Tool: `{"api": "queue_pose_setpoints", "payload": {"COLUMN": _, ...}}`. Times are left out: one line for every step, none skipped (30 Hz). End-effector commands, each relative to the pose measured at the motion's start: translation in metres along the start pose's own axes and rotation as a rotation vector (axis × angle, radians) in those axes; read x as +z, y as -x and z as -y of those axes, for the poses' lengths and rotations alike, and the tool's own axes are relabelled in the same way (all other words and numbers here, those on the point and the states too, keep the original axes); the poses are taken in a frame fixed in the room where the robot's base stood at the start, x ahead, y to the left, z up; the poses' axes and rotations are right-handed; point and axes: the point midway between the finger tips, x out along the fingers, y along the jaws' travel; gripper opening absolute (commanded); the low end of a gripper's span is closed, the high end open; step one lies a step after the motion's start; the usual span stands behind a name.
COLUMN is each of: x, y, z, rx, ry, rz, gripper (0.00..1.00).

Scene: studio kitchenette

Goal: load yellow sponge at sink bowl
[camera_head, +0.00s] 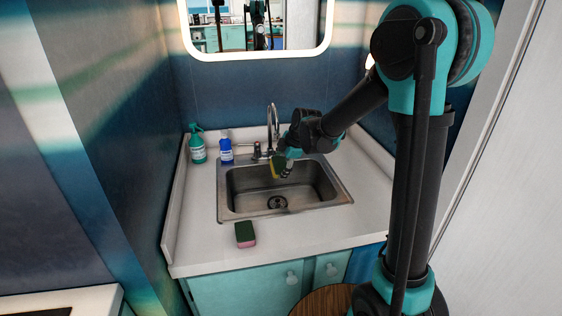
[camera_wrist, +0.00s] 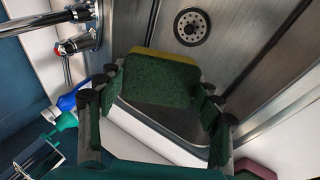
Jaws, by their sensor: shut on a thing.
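The yellow sponge (camera_head: 276,167) has a dark green scouring side and is held above the sink bowl in the head view. It also shows in the wrist view (camera_wrist: 160,82), green face toward the camera and yellow along its far edge. My gripper (camera_head: 286,168) is shut on it, with a finger at each side in the wrist view (camera_wrist: 155,100). The steel sink bowl (camera_head: 240,190) lies below, with its round drain (camera_wrist: 192,27) visible and no object seen inside. The exact height of the sponge over the bowl is hard to tell.
A pink and green sponge (camera_head: 245,235) lies on the counter (camera_head: 310,231) in front of the sink. A green spray bottle (camera_head: 198,147) and a blue bottle (camera_head: 226,150) stand at the back left. The faucet (camera_head: 272,125) rises close behind my gripper.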

Motion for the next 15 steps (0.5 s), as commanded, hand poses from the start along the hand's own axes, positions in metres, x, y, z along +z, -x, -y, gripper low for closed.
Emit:
{"api": "queue_pose_setpoints", "payload": {"x": 0.001, "y": -0.004, "z": 0.002, "rx": 0.0, "ry": 0.0, "rz": 0.0, "gripper": 0.42}}
{"api": "queue_pose_setpoints", "payload": {"x": 0.002, "y": -0.007, "z": 0.003, "rx": 0.0, "ry": 0.0, "rz": 0.0, "gripper": 0.42}}
{"api": "queue_pose_setpoints", "payload": {"x": 0.002, "y": -0.01, "z": 0.004, "rx": 0.0, "ry": 0.0, "rz": 0.0, "gripper": 0.42}}
{"api": "queue_pose_setpoints", "payload": {"x": 0.003, "y": -0.012, "z": 0.006, "rx": 0.0, "ry": 0.0, "rz": 0.0, "gripper": 0.42}}
{"api": "queue_pose_setpoints", "payload": {"x": 0.004, "y": -0.015, "z": 0.007, "rx": 0.0, "ry": 0.0, "rz": 0.0, "gripper": 0.42}}
{"api": "queue_pose_setpoints", "payload": {"x": 0.004, "y": -0.018, "z": 0.008, "rx": 0.0, "ry": 0.0, "rz": 0.0, "gripper": 0.42}}
{"api": "queue_pose_setpoints", "payload": {"x": 0.005, "y": -0.02, "z": 0.01, "rx": 0.0, "ry": 0.0, "rz": 0.0, "gripper": 0.42}}
{"api": "queue_pose_setpoints", "payload": {"x": 0.005, "y": -0.023, "z": 0.011, "rx": 0.0, "ry": 0.0, "rz": 0.0, "gripper": 0.42}}
{"api": "queue_pose_setpoints", "payload": {"x": 0.006, "y": -0.026, "z": 0.012, "rx": 0.0, "ry": 0.0, "rz": 0.0, "gripper": 0.42}}
{"api": "queue_pose_setpoints", "payload": {"x": 0.007, "y": -0.028, "z": 0.014, "rx": 0.0, "ry": 0.0, "rz": 0.0, "gripper": 0.42}}
{"api": "queue_pose_setpoints", "payload": {"x": 0.007, "y": -0.031, "z": 0.015, "rx": 0.0, "ry": 0.0, "rz": 0.0, "gripper": 0.42}}
{"api": "queue_pose_setpoints", "payload": {"x": 0.008, "y": -0.034, "z": 0.016, "rx": 0.0, "ry": 0.0, "rz": 0.0, "gripper": 0.42}}
{"api": "queue_pose_setpoints", "payload": {"x": 0.008, "y": -0.036, "z": 0.017, "rx": 0.0, "ry": 0.0, "rz": 0.0, "gripper": 0.42}}
{"api": "queue_pose_setpoints", "payload": {"x": 0.009, "y": -0.039, "z": 0.019, "rx": 0.0, "ry": 0.0, "rz": 0.0, "gripper": 0.42}}
{"api": "queue_pose_setpoints", "payload": {"x": 0.01, "y": -0.042, "z": 0.02, "rx": 0.0, "ry": 0.0, "rz": 0.0, "gripper": 0.42}}
